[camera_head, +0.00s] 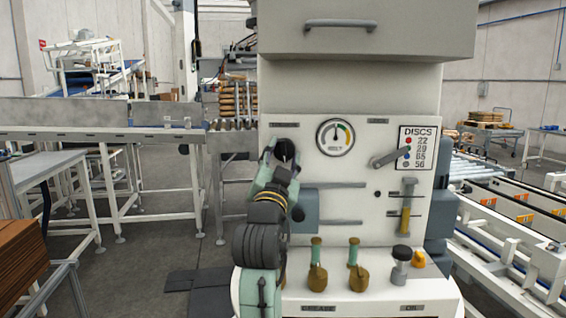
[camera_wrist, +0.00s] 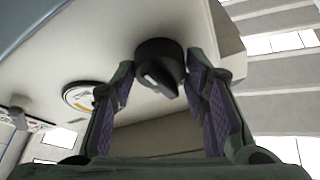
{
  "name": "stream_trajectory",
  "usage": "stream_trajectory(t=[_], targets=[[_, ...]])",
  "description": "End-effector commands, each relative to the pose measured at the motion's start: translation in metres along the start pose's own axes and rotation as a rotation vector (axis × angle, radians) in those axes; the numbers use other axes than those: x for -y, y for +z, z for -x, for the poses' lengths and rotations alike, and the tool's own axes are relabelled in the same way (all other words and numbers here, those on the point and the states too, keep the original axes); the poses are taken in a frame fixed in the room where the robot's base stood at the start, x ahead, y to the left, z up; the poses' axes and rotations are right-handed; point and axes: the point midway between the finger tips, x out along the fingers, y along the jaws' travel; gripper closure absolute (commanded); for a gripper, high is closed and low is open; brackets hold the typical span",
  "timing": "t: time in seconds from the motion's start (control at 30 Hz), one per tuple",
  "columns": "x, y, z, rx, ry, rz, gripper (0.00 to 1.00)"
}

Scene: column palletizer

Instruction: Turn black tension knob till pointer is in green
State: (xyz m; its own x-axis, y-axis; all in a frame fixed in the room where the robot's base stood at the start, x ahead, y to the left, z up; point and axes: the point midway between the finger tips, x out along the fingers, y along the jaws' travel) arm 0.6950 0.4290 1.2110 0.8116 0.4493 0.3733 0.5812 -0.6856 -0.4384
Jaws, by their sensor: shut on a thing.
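The black tension knob (camera_head: 285,150) sticks out of the upper left of the pale machine panel. In the wrist view the knob (camera_wrist: 158,62) has a pale mark on its face and sits between my two fingers. My gripper (camera_head: 281,160) is shut on it; the fingers also show in the wrist view (camera_wrist: 163,82). The round gauge (camera_head: 336,138) is right of the knob. Its dark pointer stands about upright, near a green patch; I cannot tell whether it is inside the green. The gauge (camera_wrist: 78,96) is seen at a slant in the wrist view.
A grey lever (camera_head: 390,158) and a DISCS chart (camera_head: 418,148) are right of the gauge. Grease and oil fittings (camera_head: 353,270) stand on the ledge below. A cabinet with a handle (camera_head: 340,24) overhangs the panel. Conveyors flank the machine.

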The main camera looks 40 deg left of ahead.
Motion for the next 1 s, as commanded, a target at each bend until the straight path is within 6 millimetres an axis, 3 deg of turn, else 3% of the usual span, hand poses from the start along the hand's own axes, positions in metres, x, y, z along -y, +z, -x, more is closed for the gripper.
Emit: stream_trajectory(t=[0.53, 0.57, 0.83, 1.0], targets=[[0.0004, -0.0002, -0.0001, -0.002, 0.013, -0.03, 0.87], [0.0004, -0.0002, -0.0001, -0.002, 0.013, -0.03, 0.58], [0.0004, -0.0001, -0.0001, -0.002, 0.012, -0.029, 0.4], [0.0004, 0.0, 0.0, -0.002, 0.012, -0.029, 0.39]])
